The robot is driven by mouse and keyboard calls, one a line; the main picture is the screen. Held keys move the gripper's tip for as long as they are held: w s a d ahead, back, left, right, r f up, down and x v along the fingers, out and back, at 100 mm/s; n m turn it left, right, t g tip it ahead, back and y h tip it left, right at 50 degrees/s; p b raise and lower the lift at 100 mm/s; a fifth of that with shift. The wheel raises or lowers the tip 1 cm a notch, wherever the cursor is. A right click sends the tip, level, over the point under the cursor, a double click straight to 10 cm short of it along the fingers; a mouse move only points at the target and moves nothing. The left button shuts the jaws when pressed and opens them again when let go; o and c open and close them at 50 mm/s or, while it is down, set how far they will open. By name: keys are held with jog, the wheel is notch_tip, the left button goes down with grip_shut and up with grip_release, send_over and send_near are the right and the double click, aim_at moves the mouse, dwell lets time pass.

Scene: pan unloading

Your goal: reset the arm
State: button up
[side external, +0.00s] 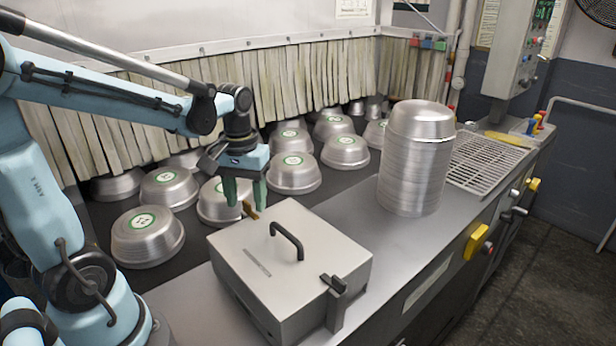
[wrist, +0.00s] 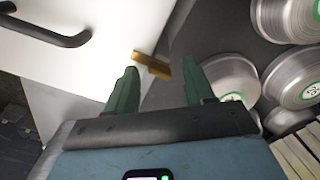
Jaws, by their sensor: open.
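My gripper (side external: 245,192) has green fingers and is open, with nothing between them. In the side external view it hangs fingers-down behind the metal box (side external: 255,262), close to its back corner, in front of the pans. In the wrist view my gripper (wrist: 158,88) shows its two fingers apart, with a brass-coloured piece (wrist: 152,65) beyond them at the box's edge. The box has a black handle (side external: 287,242) on its lid, which is shut.
Upside-down metal pans (side external: 147,238) with green ring labels stand on a dark belt, under a strip curtain (side external: 300,85). A tall stack of pans (side external: 412,165) stands on the steel counter (side external: 350,222). A wire rack (side external: 490,160) lies to its right.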

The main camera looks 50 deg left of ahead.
jog(key=n, duration=0.8)
jog(key=shift+n, duration=0.4)
dwell(0.4)
jog(key=m, duration=1)
jog(key=shift+m, duration=0.4)
dwell(0.3)
